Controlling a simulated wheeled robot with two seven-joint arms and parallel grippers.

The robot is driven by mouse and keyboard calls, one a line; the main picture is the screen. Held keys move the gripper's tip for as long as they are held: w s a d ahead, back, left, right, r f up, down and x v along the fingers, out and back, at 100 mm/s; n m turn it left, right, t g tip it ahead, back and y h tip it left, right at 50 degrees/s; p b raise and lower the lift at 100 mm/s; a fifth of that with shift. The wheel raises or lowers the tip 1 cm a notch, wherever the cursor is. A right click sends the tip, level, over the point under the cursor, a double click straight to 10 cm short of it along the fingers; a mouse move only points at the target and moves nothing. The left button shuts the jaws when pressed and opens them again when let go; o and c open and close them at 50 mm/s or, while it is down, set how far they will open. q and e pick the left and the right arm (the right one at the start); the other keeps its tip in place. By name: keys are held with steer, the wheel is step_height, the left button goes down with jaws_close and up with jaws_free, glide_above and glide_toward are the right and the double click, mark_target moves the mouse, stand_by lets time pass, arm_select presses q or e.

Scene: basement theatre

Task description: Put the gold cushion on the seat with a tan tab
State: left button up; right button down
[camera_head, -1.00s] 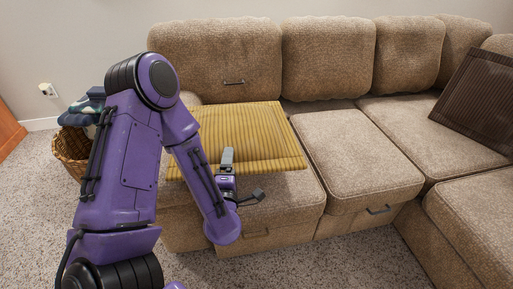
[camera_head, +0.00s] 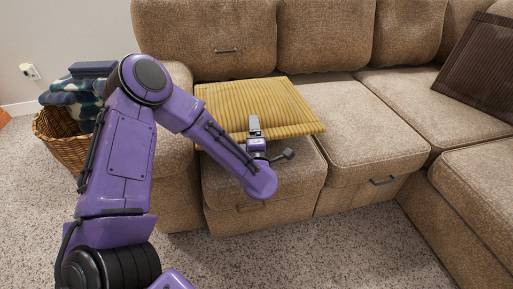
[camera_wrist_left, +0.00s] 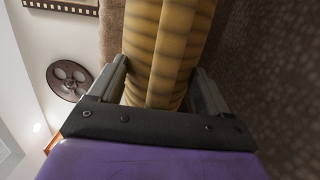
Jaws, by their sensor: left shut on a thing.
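The gold ribbed cushion (camera_head: 255,102) is over the left seat (camera_head: 240,190) of the tan sofa, its far edge near the backrest. My left gripper (camera_head: 256,128) is shut on its front edge. In the left wrist view the gold cushion (camera_wrist_left: 165,50) is between the two fingers. I cannot tell whether its underside touches the seat. A faint tan tab (camera_head: 250,207) shows low on the left seat's front, partly hidden by my arm. My right gripper is not in view.
The middle seat (camera_head: 355,125) is bare, with a dark grey tab (camera_head: 383,181) on its front. A dark brown cushion (camera_head: 480,65) leans at the right. A wicker basket (camera_head: 66,145) with folded cloths stands left of the sofa.

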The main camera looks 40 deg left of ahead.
arm_select(q)
steer(key=shift+w+d+f, duration=0.1)
steer(key=shift+w+f, duration=0.2)
steer(key=shift+f, duration=0.1)
steer(key=f+b, duration=0.2)
steer(key=f, duration=0.1)
steer(key=shift+w+d+f, duration=0.1)
steer(key=shift+w+f, duration=0.1)
steer(key=shift+r, duration=0.15)
steer(key=o, duration=1.3)
steer(key=shift+s, duration=0.1)
steer(key=shift+o, duration=0.2)
steer(key=shift+s+d+p, duration=0.25)
steer(key=shift+d+p, duration=0.05)
steer(key=shift+p, duration=0.05)
steer(key=p+v, duration=0.2)
steer(key=v, duration=0.9)
steer(key=shift+s, duration=0.15)
